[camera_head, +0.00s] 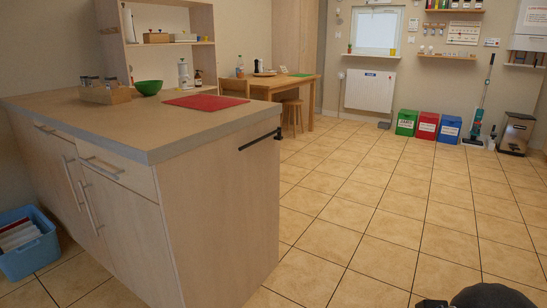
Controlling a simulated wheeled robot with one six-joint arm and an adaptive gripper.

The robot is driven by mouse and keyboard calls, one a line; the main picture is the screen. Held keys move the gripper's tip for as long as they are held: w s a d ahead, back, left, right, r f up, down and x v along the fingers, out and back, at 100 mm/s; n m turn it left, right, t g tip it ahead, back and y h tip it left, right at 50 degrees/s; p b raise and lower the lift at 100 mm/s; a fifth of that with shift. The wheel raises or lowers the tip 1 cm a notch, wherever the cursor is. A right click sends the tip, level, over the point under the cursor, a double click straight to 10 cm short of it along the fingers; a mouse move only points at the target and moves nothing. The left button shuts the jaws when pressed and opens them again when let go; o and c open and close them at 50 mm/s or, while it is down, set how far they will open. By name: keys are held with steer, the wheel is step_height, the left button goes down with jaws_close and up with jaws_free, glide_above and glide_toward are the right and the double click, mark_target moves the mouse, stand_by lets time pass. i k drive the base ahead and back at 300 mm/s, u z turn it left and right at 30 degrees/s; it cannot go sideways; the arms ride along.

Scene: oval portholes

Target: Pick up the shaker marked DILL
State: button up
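Several small shakers with dark lids (95,82) stand in a wooden holder (118,96) at the far left of the counter. Their labels are too small to read, so I cannot tell which one is marked DILL. My gripper is not in view. Only a dark rounded part, probably of my own arm, shows at the bottom right edge.
The counter (215,120) also bears a green bowl (148,87) and a red board (207,102). A blue basket (28,255) sits on the floor at left. Colored bins (426,125) line the back wall. The tiled floor (400,210) right of the counter is clear.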

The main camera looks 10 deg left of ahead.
mark_target(84, 82)
steer(key=i, duration=5.3)
steer(key=u, duration=1.45)
steer(key=i, duration=2.6)
steer(key=u, duration=3.4)
steer(key=i, duration=0.25)
steer(key=z, duration=0.15)
